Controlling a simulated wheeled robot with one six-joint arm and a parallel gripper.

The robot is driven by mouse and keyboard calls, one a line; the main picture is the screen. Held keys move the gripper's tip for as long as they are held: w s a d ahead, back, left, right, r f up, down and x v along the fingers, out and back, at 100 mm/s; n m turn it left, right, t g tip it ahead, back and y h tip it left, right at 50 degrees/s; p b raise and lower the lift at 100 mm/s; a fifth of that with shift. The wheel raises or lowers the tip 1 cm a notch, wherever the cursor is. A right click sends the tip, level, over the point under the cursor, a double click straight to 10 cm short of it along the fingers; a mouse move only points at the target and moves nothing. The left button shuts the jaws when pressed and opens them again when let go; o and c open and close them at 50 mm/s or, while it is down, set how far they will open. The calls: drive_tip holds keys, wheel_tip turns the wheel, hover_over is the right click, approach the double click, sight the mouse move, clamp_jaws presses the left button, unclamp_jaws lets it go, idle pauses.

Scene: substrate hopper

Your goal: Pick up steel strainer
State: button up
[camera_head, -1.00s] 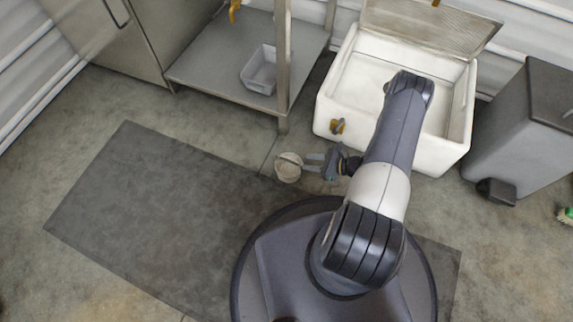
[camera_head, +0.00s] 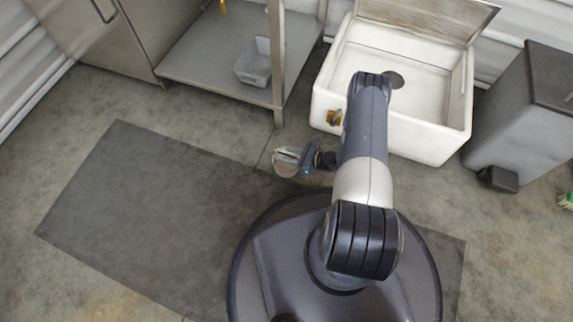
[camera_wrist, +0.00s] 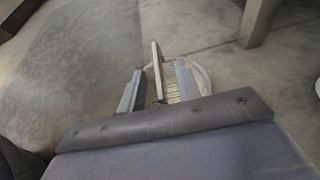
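The steel strainer (camera_head: 281,169) is a small, pale, round thing on the concrete floor, just off the edge of the dark mat. In the wrist view its rim (camera_wrist: 207,77) shows beyond the right finger, with a ribbed part and a thin upright bar (camera_wrist: 156,66) between the fingers. My gripper (camera_head: 290,158) reaches over the strainer from the right. In the wrist view my gripper (camera_wrist: 158,86) has its fingers apart, one on each side of the bar, with gaps visible. The fingers and the gripper body hide part of the strainer.
A dark mat (camera_head: 150,190) lies to the left. Behind stand a steel shelf (camera_head: 205,65) with a grey bin (camera_head: 253,66) on it, and a white sink (camera_head: 435,150). A grey pedal bin (camera_head: 520,120) stands at the right. The floor around the strainer is clear.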

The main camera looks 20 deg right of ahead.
drive_tip(key=shift+x, duration=1)
clamp_jaws()
